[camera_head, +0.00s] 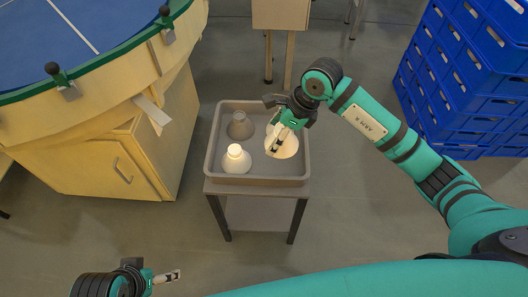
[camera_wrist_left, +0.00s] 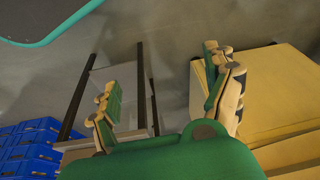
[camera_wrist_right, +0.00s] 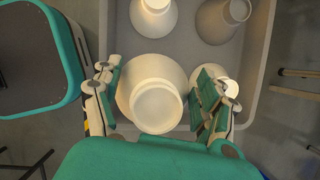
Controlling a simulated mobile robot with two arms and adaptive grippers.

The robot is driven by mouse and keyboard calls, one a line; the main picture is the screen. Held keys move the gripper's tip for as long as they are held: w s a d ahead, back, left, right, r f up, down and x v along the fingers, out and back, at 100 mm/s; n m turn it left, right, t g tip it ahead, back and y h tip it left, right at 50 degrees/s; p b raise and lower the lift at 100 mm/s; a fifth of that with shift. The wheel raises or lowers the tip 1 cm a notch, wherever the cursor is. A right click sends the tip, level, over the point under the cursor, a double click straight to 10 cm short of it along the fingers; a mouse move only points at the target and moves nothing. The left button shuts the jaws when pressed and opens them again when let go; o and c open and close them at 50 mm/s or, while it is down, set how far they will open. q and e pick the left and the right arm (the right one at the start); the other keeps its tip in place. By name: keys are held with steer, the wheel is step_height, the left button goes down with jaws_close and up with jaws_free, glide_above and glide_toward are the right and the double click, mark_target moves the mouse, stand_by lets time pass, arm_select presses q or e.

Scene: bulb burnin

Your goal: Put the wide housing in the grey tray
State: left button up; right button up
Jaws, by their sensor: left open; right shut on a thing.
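The wide housing (camera_head: 288,146) is a cream, flared shade in the right half of the grey tray (camera_head: 212,150). My right gripper (camera_head: 283,136) is shut on it from above. In the right wrist view the wide housing (camera_wrist_right: 158,105) sits between both fingers (camera_wrist_right: 157,100), its round neck toward the camera. I cannot tell whether its rim touches the tray floor. My left gripper (camera_head: 168,276) is at the bottom left of the head view, away from the tray. It is open and empty in the left wrist view (camera_wrist_left: 168,95).
A white housing (camera_head: 236,160) and a grey housing (camera_head: 240,125) stand in the tray's left half. A pale round piece (camera_wrist_right: 222,88) is partly hidden behind a right finger. The tray rests on a small stand (camera_head: 257,187). A wooden cabinet (camera_head: 120,165) is left; blue crates (camera_head: 460,85) are right.

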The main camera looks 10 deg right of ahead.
steer(key=b, duration=0.1)
glide_above(270, 162)
steer(key=d, duration=0.1)
steer(key=f, duration=0.6)
steer(key=shift+s+d+f, duration=0.15)
steer(key=shift+s+f, duration=0.15)
steer(key=shift+f, duration=0.1)
step_height(270, 162, down, 3)
steer(key=shift+r+b, duration=0.1)
steer(key=shift+b, duration=0.35)
arm_select(q)
steer(key=w, duration=0.1)
steer(key=w+t, duration=0.1)
steer(key=w+d+t, duration=0.1)
steer(key=w, duration=0.1)
steer(key=shift+d+f+h, duration=0.1)
steer(key=shift+f+h, duration=0.15)
steer(key=shift+h, duration=0.05)
arm_select(e)
steer(key=o, duration=1.2)
steer(key=shift+c, duration=0.2)
arm_select(q)
steer(key=shift+w+r, duration=0.1)
steer(key=shift+w, duration=0.05)
